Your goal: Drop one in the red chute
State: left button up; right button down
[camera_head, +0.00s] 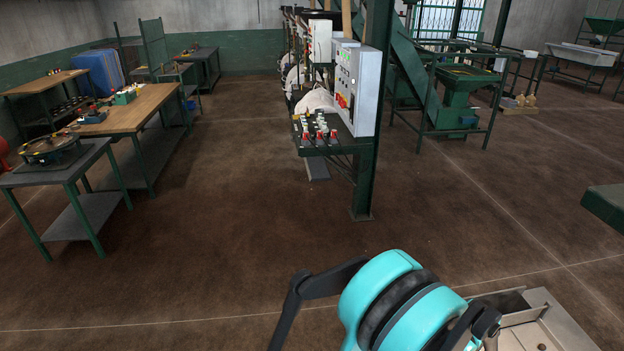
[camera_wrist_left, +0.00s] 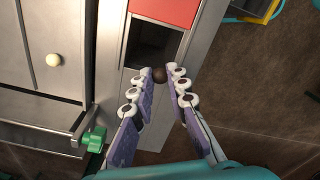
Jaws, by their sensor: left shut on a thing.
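My left gripper (camera_wrist_left: 166,77) is shut on a small dark brown ball (camera_wrist_left: 159,74), held between its fingertips in the left wrist view. Just beyond the fingertips is a dark square opening (camera_wrist_left: 152,46) in a metal housing. A red panel (camera_wrist_left: 165,9) borders this opening at the top of the view. The ball appears at the near edge of the opening; its height above it cannot be told. A cream ball (camera_wrist_left: 53,60) lies on the metal surface to the left. My right gripper is not in view.
A green knob (camera_wrist_left: 94,138) sits on the housing, left of my fingers. The metal machine (camera_head: 560,325) shows at the lower right of the head view. A control post (camera_head: 357,90) stands ahead and a workbench (camera_head: 130,110) at left, with open floor between.

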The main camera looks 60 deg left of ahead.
pick_arm(q)
jog(key=shift+w+f+b, duration=0.15)
jog(key=shift+f+b, duration=0.15)
jog(key=shift+f, duration=0.6)
jog(key=shift+f+b, duration=0.35)
jog(key=shift+f, duration=0.1)
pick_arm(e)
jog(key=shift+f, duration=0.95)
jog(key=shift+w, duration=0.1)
pick_arm(q)
jog(key=o, duration=0.7)
jog(key=shift+o, duration=0.2)
jog(key=shift+r, duration=0.1)
notch_tip(320, 180, up, 12)
